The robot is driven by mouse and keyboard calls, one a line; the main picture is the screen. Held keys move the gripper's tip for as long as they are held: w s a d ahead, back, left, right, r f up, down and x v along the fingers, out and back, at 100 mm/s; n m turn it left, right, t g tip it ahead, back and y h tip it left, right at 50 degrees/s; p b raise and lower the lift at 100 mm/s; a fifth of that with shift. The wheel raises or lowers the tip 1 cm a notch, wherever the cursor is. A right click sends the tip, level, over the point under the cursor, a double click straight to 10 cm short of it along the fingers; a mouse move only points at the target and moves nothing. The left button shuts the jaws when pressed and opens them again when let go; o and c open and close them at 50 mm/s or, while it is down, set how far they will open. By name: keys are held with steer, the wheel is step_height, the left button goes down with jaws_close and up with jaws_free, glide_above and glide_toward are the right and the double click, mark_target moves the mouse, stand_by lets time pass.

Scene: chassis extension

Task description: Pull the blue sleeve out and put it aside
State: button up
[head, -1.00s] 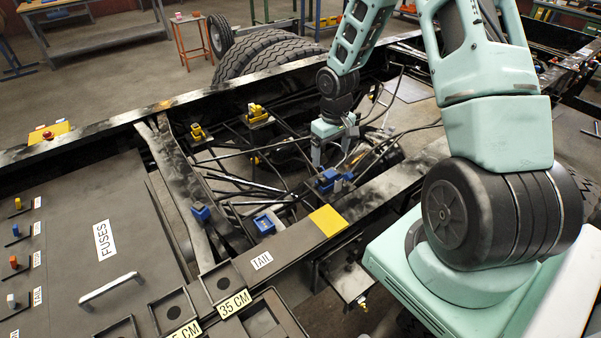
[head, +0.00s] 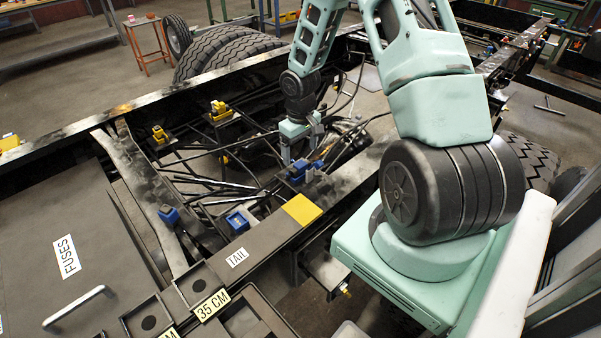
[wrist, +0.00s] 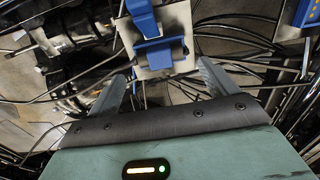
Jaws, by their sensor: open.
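A blue connector with a blue block-like part (head: 298,173) sits on the frame just below my gripper (head: 300,153) in the head view. In the wrist view the blue connector (wrist: 160,52) is on a pale metal plate, with another blue part (wrist: 141,14) joined at its upper side. I cannot tell which of these parts is the sleeve. My gripper (wrist: 164,76) is open and empty, its two fingers apart, just short of the plate. The connector lies ahead of the gap between the fingers, and no contact shows.
Other blue connectors stand to the left, one on the rail (head: 168,214) and one in a pale-edged housing (head: 238,222). Yellow connectors (head: 220,110) are farther back. Black cables (head: 225,155) run around my gripper. A flat dark panel marked FUSES (head: 95,285) lies at left.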

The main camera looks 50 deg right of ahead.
mark_target(300, 164)
step_height(300, 164, down, 6)
steer(key=b, duration=0.3)
steer(key=shift+f+b, duration=0.1)
steer(key=shift+b, duration=0.25)
stand_by(1.1)
steer(key=c, duration=0.9)
steer(key=o, duration=0.6)
